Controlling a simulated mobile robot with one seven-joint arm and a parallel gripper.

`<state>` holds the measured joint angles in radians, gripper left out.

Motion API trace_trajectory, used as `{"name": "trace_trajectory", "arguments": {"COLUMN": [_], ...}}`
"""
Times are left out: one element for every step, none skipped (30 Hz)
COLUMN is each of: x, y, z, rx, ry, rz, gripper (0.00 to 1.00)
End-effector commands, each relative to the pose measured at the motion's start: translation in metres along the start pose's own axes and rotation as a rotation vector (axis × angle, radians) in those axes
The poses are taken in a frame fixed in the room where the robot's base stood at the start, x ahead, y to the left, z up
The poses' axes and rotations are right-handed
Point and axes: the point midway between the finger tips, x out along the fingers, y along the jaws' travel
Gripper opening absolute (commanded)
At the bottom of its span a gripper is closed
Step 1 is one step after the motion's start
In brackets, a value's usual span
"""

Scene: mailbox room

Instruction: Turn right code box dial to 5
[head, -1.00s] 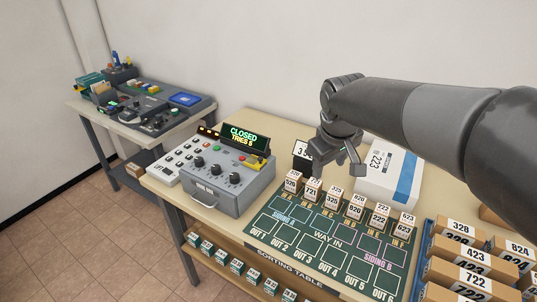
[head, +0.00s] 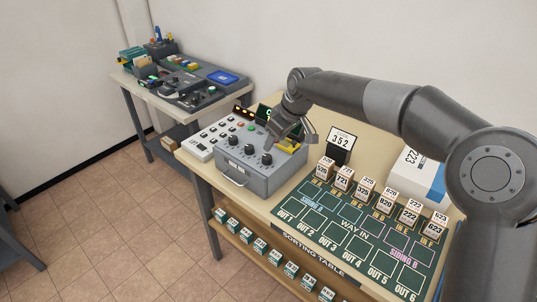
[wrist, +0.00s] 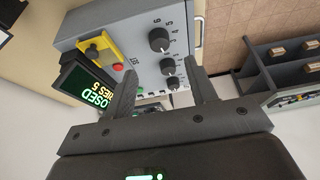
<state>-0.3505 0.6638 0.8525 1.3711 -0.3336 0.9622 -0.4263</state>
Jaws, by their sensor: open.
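The grey code box (head: 245,170) stands on the table with a row of dark dials on its sloped top. The right dial (head: 266,159) is the one nearest the box's right side. In the wrist view the right dial (wrist: 160,39) is the largest, with numbers around it; 6, 5, 4 and 3 can be made out. My gripper (head: 290,142) is open and empty above the back right of the box, apart from the right dial. In the wrist view its fingers (wrist: 162,74) are spread below that dial, near the other dials.
A button panel (head: 208,138) lies left of the box.

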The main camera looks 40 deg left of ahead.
Motion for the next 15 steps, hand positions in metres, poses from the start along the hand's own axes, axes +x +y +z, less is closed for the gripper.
{"name": "trace_trajectory", "arguments": {"x": [0.011, 0.017, 0.025, 0.031, 0.037, 0.044, 0.050, 0.054, 0.060, 0.065, 0.068, 0.072, 0.075, 0.077, 0.080], "y": [-0.001, -0.001, -0.001, -0.001, -0.001, -0.001, -0.001, -0.001, -0.001, 0.000, 0.000, 0.000, 0.000, 0.000, 0.000], "z": [0.000, 0.000, 0.000, 0.001, 0.001, 0.000, 0.000, 0.000, 0.001, 0.001, 0.001, 0.001, 0.001, 0.001, 0.001], "rx": [-0.002, -0.002, -0.001, 0.000, 0.000, 0.000, -0.001, -0.001, -0.001, 0.000, 0.001, 0.001, 0.001, 0.001, 0.000], "ry": [-0.003, -0.003, -0.002, -0.002, -0.003, -0.002, -0.002, -0.002, -0.002, -0.002, -0.001, -0.001, -0.001, -0.001, -0.002], "rz": [-0.003, -0.003, -0.004, -0.004, -0.003, -0.003, -0.003, -0.002, -0.002, -0.001, -0.001, 0.000, 0.000, 0.000, 0.000], "gripper": [0.52, 0.52, 0.52, 0.52, 0.52, 0.52, 0.52, 0.52, 0.52, 0.52, 0.52, 0.52, 0.52, 0.52, 0.52]}}
